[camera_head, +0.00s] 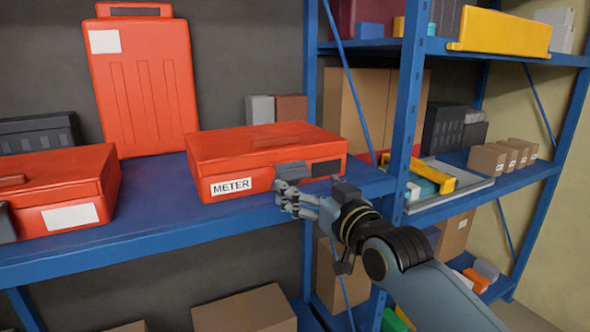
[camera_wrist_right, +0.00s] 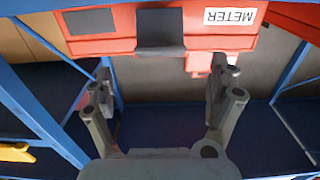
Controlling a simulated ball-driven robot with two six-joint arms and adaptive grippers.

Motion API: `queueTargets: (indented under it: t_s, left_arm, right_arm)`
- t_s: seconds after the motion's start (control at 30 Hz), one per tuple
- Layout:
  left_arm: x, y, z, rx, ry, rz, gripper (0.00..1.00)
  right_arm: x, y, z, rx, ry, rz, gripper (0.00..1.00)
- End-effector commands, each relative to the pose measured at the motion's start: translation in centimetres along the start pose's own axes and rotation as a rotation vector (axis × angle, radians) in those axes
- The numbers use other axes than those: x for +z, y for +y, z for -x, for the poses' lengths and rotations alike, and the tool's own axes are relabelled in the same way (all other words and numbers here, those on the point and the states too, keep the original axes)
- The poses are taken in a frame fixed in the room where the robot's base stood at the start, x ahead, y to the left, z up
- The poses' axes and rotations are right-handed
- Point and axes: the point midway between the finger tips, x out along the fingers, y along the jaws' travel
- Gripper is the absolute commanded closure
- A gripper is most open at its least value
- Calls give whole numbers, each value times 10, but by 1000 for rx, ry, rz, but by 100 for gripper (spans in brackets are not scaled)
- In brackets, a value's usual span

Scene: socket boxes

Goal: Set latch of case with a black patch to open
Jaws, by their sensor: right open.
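The red case with the black patch (camera_head: 326,168) lies flat on the blue shelf, with a white METER label (camera_head: 231,186) on its front. Its grey latch (camera_head: 292,171) is at the front middle, between label and patch. The latch (camera_wrist_right: 160,30) also shows at the top of the right wrist view, with the patch (camera_wrist_right: 90,20) to its left. I cannot tell the latch's setting. My right gripper (camera_head: 298,200) is in front of and just below the latch. In the wrist view the right gripper (camera_wrist_right: 160,88) is open and empty, its fingers spread wider than the latch. My left gripper is out of view.
Another red case (camera_head: 60,175) with a blank white label lies at left. A tall red case (camera_head: 143,85) stands behind. A blue post (camera_head: 408,100) rises right of my gripper. The right rack holds a tray (camera_head: 450,190) and small boxes (camera_head: 505,153). Shelf front is clear between cases.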

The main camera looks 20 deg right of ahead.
Motion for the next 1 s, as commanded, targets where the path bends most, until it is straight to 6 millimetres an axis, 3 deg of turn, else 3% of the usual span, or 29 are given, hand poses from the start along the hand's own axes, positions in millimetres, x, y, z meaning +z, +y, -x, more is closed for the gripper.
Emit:
queueTargets:
  t_s: [0.1,0.3,0.73,1.0]
  left_arm:
    - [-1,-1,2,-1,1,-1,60]
    - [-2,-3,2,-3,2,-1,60]
    - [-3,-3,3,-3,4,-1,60]
    - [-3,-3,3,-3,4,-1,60]
  right_arm:
    - [-2,0,-26,0,1,-2,10]
    - [-1,0,-56,0,1,-1,10]
    - [-1,0,-68,0,1,-1,10]
    - [-1,0,-68,0,0,0,45]
